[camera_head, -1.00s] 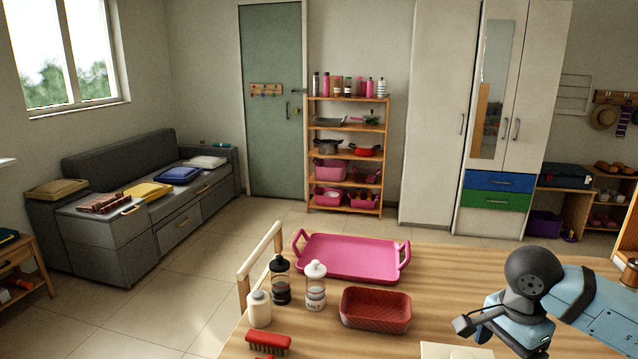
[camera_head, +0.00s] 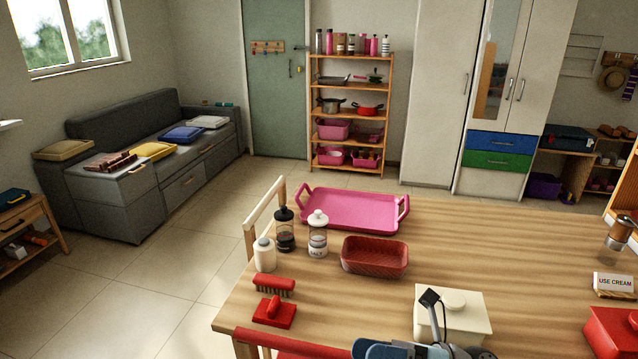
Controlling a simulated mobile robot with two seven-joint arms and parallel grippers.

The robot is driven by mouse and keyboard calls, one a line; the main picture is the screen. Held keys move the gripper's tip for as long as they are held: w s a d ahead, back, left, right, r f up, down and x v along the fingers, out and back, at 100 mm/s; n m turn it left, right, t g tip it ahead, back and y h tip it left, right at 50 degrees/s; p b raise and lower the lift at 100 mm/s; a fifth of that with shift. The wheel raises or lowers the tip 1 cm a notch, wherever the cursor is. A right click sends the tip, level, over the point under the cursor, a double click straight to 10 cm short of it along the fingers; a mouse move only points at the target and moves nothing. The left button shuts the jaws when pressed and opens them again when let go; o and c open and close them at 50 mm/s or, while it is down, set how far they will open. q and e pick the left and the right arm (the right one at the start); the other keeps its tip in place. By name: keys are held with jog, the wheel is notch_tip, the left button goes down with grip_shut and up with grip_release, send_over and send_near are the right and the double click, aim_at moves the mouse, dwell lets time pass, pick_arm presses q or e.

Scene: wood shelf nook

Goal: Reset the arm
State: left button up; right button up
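My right arm shows only in part at the bottom edge, right of centre. A dark tip (camera_head: 431,298), which looks like part of my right gripper, stands up in front of a cream box with a round lid knob (camera_head: 462,306). Whether that gripper is open or shut does not show, and I see nothing held. My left arm and gripper are out of view.
The wooden table (camera_head: 540,250) holds a pink tray (camera_head: 350,208), a red basket (camera_head: 375,257), several jars, red brushes (camera_head: 273,312), a "USE CREAM" sign (camera_head: 613,283) and a red box (camera_head: 612,335). The table between basket and sign is mostly clear.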

jog(key=w+d+f+m+t+h, duration=0.1)
jog(key=d+f+m+t+h, duration=0.45)
jog(key=m, duration=0.95)
jog(key=d+f+m+t+h, duration=0.2)
jog(key=f+m+t+h, duration=0.45)
jog(key=m+t, duration=0.55)
jog(key=s+d+f+m+g+h, duration=0.2)
jog(key=s+f+m+g, duration=0.25)
jog(key=f+m, duration=0.2)
jog(key=s+d+f+m+g+h, duration=0.1)
jog(key=s+f+m+g+h, duration=0.2)
jog(key=s+f+m, duration=0.3)
pick_arm(q)
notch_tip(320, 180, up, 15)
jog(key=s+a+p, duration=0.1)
jog(key=p, duration=1.8)
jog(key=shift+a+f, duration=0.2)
pick_arm(e)
notch_tip(320, 180, up, 13)
jog(key=s+d, duration=0.1)
jog(key=shift+d+f+g, duration=0.2)
jog(key=shift+g, duration=0.2)
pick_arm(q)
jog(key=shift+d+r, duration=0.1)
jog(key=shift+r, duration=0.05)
